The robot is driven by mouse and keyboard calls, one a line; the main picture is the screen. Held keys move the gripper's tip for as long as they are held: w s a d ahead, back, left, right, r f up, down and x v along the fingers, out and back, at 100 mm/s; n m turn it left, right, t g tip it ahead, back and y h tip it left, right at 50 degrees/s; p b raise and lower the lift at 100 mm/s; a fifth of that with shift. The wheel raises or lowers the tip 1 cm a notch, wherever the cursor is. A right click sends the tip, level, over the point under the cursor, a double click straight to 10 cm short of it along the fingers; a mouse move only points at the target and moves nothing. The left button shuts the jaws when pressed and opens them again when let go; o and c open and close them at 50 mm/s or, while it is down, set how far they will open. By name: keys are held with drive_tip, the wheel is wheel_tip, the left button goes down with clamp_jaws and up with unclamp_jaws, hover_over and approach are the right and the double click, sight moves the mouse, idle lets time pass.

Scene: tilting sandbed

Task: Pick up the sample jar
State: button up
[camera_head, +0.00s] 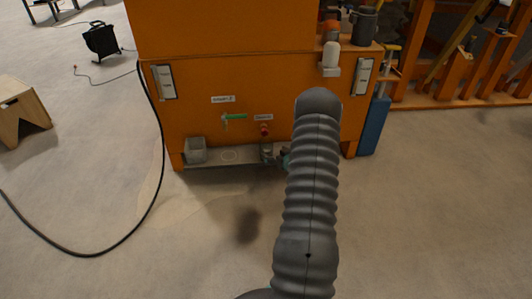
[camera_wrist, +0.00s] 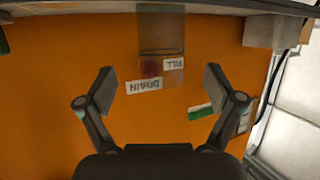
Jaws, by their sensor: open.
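The sample jar (camera_head: 266,152) looks like a small greyish cylinder, standing on the low shelf at the foot of the orange cabinet. In the wrist view, which is upside down, a see-through jar (camera_wrist: 160,35) shows at the top middle, with the red knob behind it. My gripper (camera_wrist: 160,90) is open, with its two fingers apart and nothing between them. The jar lies ahead of the fingertips, roughly centred between them; the exact gap cannot be told. In the head view my gripper (camera_head: 284,160) is mostly hidden behind my arm, just right of the jar.
The shelf (camera_head: 235,163) also holds a grey open box (camera_head: 195,150) at left. A green handle (camera_head: 235,117) and a red knob (camera_head: 264,130) stick out of the orange cabinet (camera_head: 190,110) above. A black cable (camera_head: 150,200) curves across the floor at left.

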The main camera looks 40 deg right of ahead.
sight(266, 148)
drive_tip(key=shift+b+x, duration=0.4)
drive_tip(key=shift+x, duration=3.15)
drive_tip(key=shift+r, duration=0.15)
drive_tip(key=c, duration=1.3)
